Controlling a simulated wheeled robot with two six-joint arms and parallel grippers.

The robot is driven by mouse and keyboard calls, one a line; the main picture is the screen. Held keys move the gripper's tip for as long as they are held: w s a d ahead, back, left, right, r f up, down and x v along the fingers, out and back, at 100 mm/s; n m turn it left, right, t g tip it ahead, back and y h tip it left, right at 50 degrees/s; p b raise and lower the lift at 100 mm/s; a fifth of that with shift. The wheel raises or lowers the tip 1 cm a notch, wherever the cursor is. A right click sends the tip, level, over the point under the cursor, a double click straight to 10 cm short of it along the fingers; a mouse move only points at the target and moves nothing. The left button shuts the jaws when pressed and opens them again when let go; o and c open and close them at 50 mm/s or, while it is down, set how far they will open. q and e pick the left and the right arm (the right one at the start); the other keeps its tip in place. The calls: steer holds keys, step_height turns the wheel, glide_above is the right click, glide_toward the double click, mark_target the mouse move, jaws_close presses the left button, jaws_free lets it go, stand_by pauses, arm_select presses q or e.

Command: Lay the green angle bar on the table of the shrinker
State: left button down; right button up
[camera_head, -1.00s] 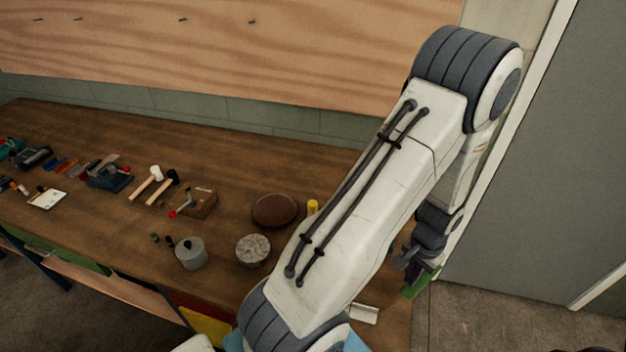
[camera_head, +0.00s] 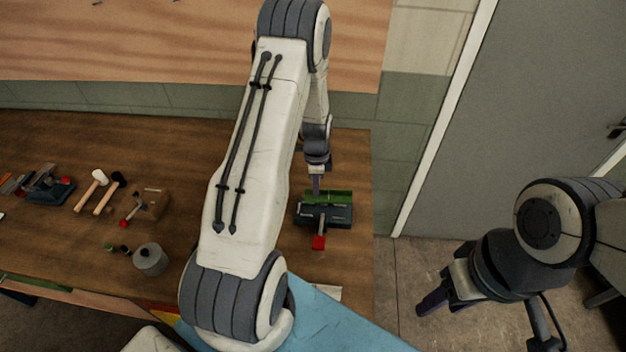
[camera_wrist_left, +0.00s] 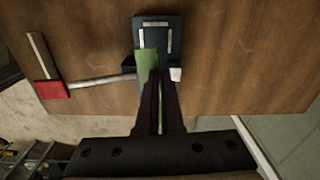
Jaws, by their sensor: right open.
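The green angle bar (camera_head: 334,196) is at the shrinker, along the far side of its dark top; I cannot tell whether it fully rests there. The shrinker (camera_head: 328,216) is a dark block with a red-tipped lever, near the table's right end. In the left wrist view the bar (camera_wrist_left: 146,68) lies against the shrinker's dark body (camera_wrist_left: 157,36). My left gripper (camera_head: 316,190) points down at the bar, its fingers (camera_wrist_left: 161,92) close together on it, partly hiding it. My right gripper (camera_head: 432,303) is open and empty, right of the table over the floor.
The wooden workbench (camera_head: 90,240) holds two mallets (camera_head: 104,192), a grey pot (camera_head: 150,259) and a wooden block tool (camera_head: 152,203) to the left. A blue surface (camera_head: 330,325) is at the front. A grey door (camera_head: 510,110) stands to the right.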

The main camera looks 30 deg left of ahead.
arm_select(q)
steer(key=shift+w+a+m, duration=0.1)
steer(key=shift+a+m, duration=0.4)
steer(key=shift+a, duration=0.15)
steer(key=b, duration=0.4)
glide_above(312, 206)
steer(key=shift+f, duration=2.8)
steer(key=shift+d+f+b, duration=0.1)
steer(key=shift+f+b, duration=0.6)
steer(key=c, duration=1)
jaws_free()
steer(key=shift+r, duration=0.1)
